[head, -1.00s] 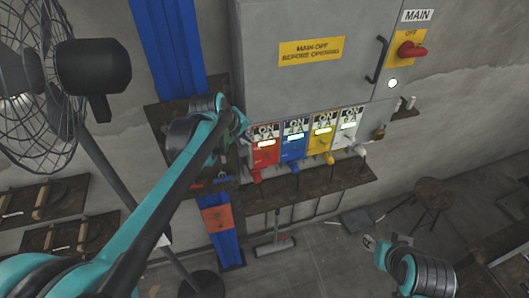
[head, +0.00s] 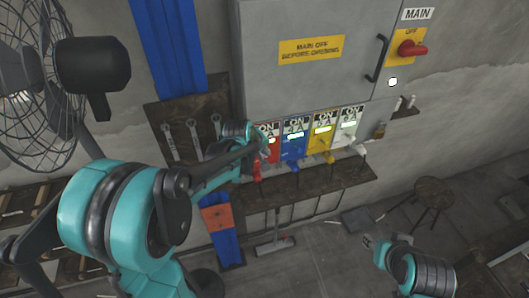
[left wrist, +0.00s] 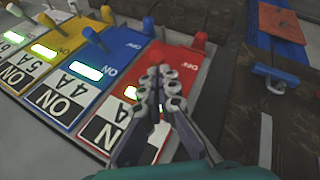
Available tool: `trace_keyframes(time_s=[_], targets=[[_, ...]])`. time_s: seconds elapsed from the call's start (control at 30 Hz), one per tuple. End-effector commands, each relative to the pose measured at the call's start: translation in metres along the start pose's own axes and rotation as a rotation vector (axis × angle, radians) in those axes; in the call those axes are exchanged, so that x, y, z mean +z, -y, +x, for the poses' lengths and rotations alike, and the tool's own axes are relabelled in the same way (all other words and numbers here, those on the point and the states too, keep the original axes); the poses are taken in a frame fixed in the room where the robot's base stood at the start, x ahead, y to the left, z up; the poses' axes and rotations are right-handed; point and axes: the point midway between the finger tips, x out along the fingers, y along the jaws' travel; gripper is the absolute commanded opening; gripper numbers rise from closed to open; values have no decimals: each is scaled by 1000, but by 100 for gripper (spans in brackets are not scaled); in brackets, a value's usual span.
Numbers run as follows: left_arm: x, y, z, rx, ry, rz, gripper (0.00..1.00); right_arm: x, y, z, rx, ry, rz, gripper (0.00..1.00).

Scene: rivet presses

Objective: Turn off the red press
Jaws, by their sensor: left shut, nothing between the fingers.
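The red press switch (head: 258,158) is the leftmost of several coloured switch panels on the grey cabinet in the head view. In the left wrist view its red panel (left wrist: 185,62) shows OFF at the far end, a black-and-white label at the near end and a lit window (left wrist: 130,93). My right gripper (head: 368,241) is low at right, too small to read.
Blue (head: 293,145), yellow (head: 322,142) and white (head: 349,130) switches with lit windows stand close beside the red one. A dark shelf (head: 310,186) runs below. Wrenches (head: 194,137) hang at left.

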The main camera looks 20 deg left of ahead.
Motion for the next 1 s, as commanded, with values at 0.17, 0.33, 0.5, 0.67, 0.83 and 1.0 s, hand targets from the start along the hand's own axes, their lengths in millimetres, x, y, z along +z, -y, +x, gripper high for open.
trace_keyframes(time_s=[0.17, 0.33, 0.5, 0.67, 0.83, 1.0], targets=[[0, 0, 0, 0, 0, 0, 0, 0, 0, 0, 0, 0, 0, 40], [1, 0, 0, 0, -1, 1, 0, 0, 0, 0, 0, 0, 0, 40], [3, 2, 2, 10, -21, 12, 0, 3, 0, 4, 0, 0, 0, 40], [4, 3, 2, 21, -45, 23, 0, 5, 0, 7, 0, 0, 0, 40], [6, 4, 2, 31, -65, 32, 0, 7, 0, 10, 0, 0, 0, 40], [8, 5, 3, 43, -91, 44, 0, 10, 0, 14, 0, 0, 0, 40]])
